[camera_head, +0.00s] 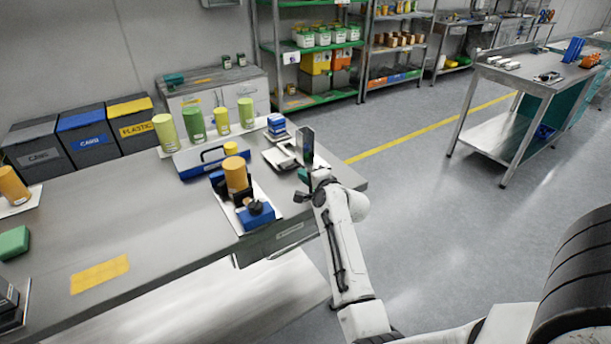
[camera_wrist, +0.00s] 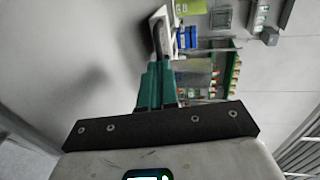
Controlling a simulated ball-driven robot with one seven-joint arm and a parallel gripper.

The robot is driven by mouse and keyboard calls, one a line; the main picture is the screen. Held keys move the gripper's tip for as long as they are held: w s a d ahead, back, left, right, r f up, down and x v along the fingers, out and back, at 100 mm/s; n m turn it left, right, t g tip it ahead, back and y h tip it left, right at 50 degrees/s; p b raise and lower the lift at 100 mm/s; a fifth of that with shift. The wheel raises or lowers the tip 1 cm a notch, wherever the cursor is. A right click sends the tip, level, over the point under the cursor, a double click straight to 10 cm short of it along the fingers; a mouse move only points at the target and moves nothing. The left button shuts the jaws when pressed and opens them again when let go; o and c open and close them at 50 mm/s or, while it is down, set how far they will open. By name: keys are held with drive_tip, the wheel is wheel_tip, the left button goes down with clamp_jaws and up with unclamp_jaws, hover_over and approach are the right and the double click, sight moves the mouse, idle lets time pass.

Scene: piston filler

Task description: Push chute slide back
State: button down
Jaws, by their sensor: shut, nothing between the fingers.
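My gripper (camera_head: 304,174) is at the right end of the steel bench, with its teal fingers shut and empty. The fingers (camera_wrist: 155,88) also show in the wrist view, side by side. A light, low fixture (camera_head: 281,157) with grey parts lies just left of the gripper; it may hold the chute slide, but I cannot tell which part that is. A dark upright panel (camera_head: 307,146) stands beside it, just behind the gripper. In the wrist view a grey metal part (camera_wrist: 160,38) shows at the fingertips; whether they touch it is unclear.
An orange cylinder (camera_head: 235,174) stands in a dark and blue fixture left of the gripper. Several green cylinders (camera_head: 194,124) stand behind it. A blue stacked block (camera_head: 276,124) is behind the light fixture. The floor (camera_head: 420,190) to the right is clear.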

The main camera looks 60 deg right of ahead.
drive_tip(key=shift+s+a+r, duration=0.1)
drive_tip(key=shift+s+a, duration=0.25)
drive_tip(key=shift+s, duration=0.15)
drive_tip(key=shift+s+a, duration=0.1)
drive_tip(key=shift+s, duration=0.1)
drive_tip(key=v, duration=0.8)
drive_tip(key=shift+a, duration=0.1)
drive_tip(key=s+a+f+n+g+y, duration=0.1)
drive_tip(key=a+f+n+g+y, duration=0.1)
drive_tip(key=a+f+n, duration=0.4)
drive_tip(key=a+f+n+g+y, duration=0.1)
drive_tip(key=a+n+g+y, duration=0.15)
drive_tip(key=a, duration=0.55)
drive_tip(key=s+a+f+n+g+y, duration=0.1)
drive_tip(key=a+f+n+y, duration=0.25)
drive_tip(key=a+n, duration=0.3)
drive_tip(key=s+a+f+n+g, duration=0.2)
drive_tip(key=s+a+n+g, duration=0.4)
drive_tip(key=s+a+n, duration=0.3)
drive_tip(key=s+a, duration=0.4)
drive_tip(key=shift+f, duration=0.4)
